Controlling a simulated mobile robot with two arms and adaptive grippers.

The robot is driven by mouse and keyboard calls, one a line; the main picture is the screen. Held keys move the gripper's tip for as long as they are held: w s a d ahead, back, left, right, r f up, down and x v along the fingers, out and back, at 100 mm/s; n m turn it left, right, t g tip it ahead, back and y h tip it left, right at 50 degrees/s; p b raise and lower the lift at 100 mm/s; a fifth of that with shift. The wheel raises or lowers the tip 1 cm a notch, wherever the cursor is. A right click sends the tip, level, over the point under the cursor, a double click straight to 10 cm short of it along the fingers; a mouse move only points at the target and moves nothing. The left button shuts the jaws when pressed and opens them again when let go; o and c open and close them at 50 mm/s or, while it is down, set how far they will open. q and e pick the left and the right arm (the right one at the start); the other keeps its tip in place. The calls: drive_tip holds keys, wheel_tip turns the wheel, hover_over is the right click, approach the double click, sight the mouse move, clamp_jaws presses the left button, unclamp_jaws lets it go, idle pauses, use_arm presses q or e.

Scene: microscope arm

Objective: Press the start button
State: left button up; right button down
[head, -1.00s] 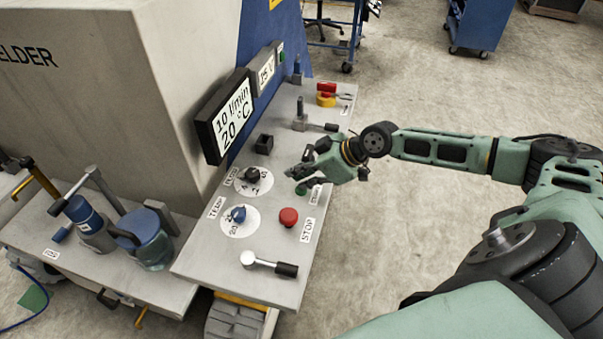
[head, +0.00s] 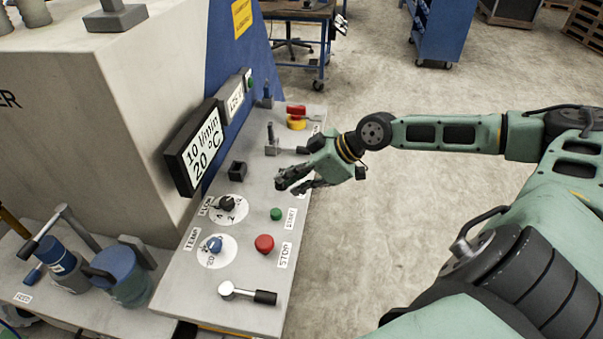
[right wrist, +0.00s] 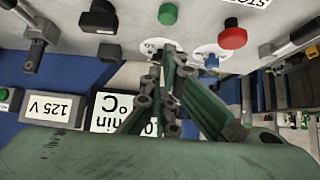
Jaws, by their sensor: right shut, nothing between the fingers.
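The green start button (head: 276,214) sits on the grey control panel (head: 190,290), beside a START label. It also shows in the right wrist view (right wrist: 167,14), above and apart from the fingertips. My right gripper (head: 289,184) is shut and empty. In the head view it hangs over the panel, a little beyond the green button and not touching it. In the right wrist view its fingers (right wrist: 165,62) are together. The red stop button (head: 264,243) is nearer to me than the green one. My left gripper is not in view.
A black flow knob (head: 227,203) and a blue temp knob (head: 214,244) are left of the buttons. A black-handled lever (head: 250,293) lies at the near end. A red-and-yellow switch (head: 296,117) is at the far end. Open floor lies right of the panel.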

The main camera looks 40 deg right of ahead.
drive_tip(key=shift+v, duration=1.55)
